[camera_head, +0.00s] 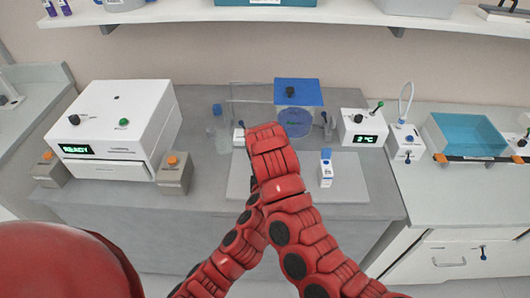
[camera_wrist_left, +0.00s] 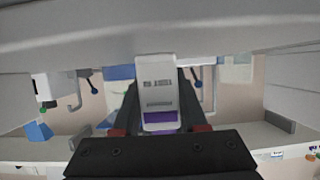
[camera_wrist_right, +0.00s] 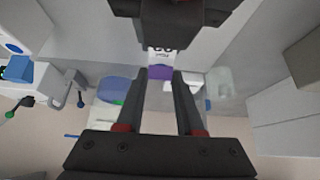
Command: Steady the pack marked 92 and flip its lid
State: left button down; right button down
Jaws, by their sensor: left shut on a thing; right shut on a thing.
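A white pack with a purple band (camera_wrist_left: 158,95) stands between the fingers of my left gripper (camera_wrist_left: 160,82), which is shut on it. Its printed label is too small to read there. In the right wrist view the same pack (camera_wrist_right: 160,56) shows dark round marks above its purple part; I cannot read the number surely. My right gripper (camera_wrist_right: 161,74) is shut at the purple end of the pack, facing my left gripper (camera_wrist_right: 170,22). Whether the lid is open cannot be told. In the head view my red arms meet and hide both grippers and this pack.
A second pack, white and blue (camera_head: 326,170), stands on the grey mat (camera_head: 350,187) to the right. A white READY machine (camera_head: 115,125) is at left. A bottle (camera_head: 221,130) and a blue-topped box (camera_head: 298,92) stand behind. A display unit (camera_head: 358,128) is at right.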

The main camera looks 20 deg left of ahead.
pick_arm(q)
jog(key=shift+d, duration=0.1)
pick_arm(e)
jog(key=shift+s, duration=0.1)
dwell(0.3)
jog(key=c, duration=0.5)
grip_release()
jog(key=shift+d, duration=0.1)
jog(key=v, duration=1.2)
jog(key=shift+s+f, duration=0.1)
jog(key=shift+s, duration=0.05)
pick_arm(q)
jog(key=shift+c, duration=1.8)
grip_release()
